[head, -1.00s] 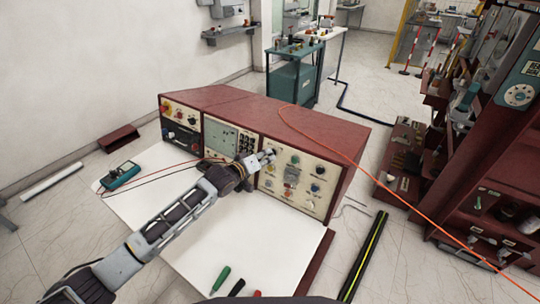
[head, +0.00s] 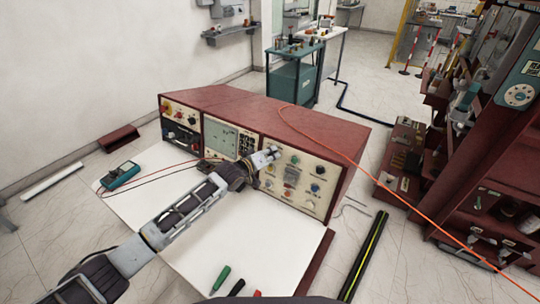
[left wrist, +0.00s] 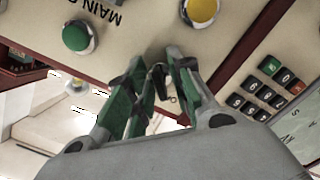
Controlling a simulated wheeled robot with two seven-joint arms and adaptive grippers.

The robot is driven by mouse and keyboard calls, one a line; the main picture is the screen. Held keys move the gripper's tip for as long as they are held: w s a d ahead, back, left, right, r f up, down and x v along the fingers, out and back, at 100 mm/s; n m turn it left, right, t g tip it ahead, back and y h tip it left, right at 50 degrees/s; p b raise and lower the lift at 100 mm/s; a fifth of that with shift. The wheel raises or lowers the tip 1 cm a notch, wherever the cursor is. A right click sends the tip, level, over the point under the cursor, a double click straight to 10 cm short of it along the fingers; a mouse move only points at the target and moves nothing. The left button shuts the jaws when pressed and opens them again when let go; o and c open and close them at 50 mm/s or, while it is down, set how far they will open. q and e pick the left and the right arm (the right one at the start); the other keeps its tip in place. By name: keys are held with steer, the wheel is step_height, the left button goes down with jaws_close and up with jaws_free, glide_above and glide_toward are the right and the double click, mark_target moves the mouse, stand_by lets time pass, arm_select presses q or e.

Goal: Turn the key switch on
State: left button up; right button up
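The key switch (left wrist: 159,80), with a dark key in it, shows between my left fingertips in the left wrist view. It sits on the cream right-hand panel (head: 298,190) of a red control console (head: 236,101). In the head view my left gripper hides it. My left gripper (head: 271,154) is at the upper left part of that panel. In the left wrist view its two green-padded fingers (left wrist: 158,72) stand a little apart, one on each side of the key. A narrow gap shows between them, and I see no firm contact with the key. My right gripper is not in view.
A green button (left wrist: 77,37) and a yellow button (left wrist: 200,12) lie close to the fingers, with a keypad (left wrist: 267,88) to the right. An orange cable (head: 345,160) crosses the console.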

arm_select(q)
jaws_close()
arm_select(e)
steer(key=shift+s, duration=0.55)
